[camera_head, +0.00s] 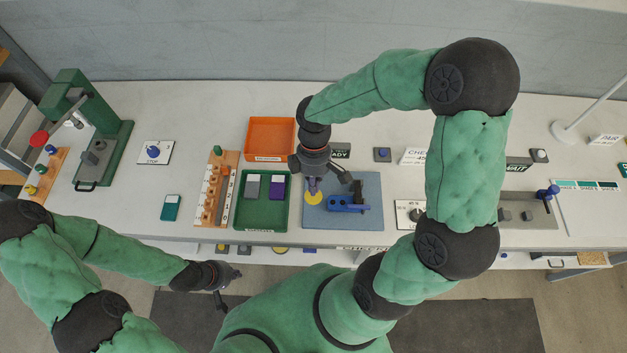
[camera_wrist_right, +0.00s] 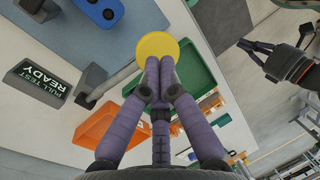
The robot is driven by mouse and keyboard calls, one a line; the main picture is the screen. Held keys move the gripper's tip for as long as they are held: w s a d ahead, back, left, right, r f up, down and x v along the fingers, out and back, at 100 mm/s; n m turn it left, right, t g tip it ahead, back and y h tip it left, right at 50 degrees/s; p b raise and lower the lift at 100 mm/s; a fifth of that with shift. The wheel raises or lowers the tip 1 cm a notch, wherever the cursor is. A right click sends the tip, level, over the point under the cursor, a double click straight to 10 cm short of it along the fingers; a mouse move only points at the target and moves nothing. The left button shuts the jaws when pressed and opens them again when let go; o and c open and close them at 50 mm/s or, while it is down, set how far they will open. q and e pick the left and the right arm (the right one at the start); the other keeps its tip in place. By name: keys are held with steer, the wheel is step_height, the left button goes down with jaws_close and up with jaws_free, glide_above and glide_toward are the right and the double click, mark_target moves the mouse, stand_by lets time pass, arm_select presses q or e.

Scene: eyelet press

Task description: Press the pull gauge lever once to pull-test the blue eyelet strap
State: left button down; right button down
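A blue strap-like piece with dark round spots (camera_head: 345,204) lies on the grey-blue mat (camera_head: 370,222); its end shows in the right wrist view (camera_wrist_right: 98,10). The yellow round pad (camera_head: 313,198) appears to be the pull gauge lever's end, with a grey bar running towards it in the right wrist view (camera_wrist_right: 158,46). My right gripper (camera_head: 313,187) is shut, its purple fingertips together over the pad's edge; whether they touch it I cannot tell. My left gripper (camera_head: 228,286) is open and empty in front of the table, and shows in the right wrist view (camera_wrist_right: 262,58).
A PULL TEST READY sign (camera_wrist_right: 38,78) stands behind the mat. A green tray (camera_head: 264,218) with grey and purple pieces and an orange bin (camera_head: 270,139) are left of the mat. A green press (camera_head: 105,150) stands far left. My right arm covers part of the table's right side.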

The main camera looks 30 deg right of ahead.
mark_target(313, 198)
steer(key=shift+b+x, duration=0.7)
steer(key=shift+x, duration=0.65)
steer(key=shift+b+x, duration=0.65)
steer(key=shift+x, duration=0.4)
steer(key=shift+b+x, duration=0.65)
steer(key=shift+x, duration=0.35)
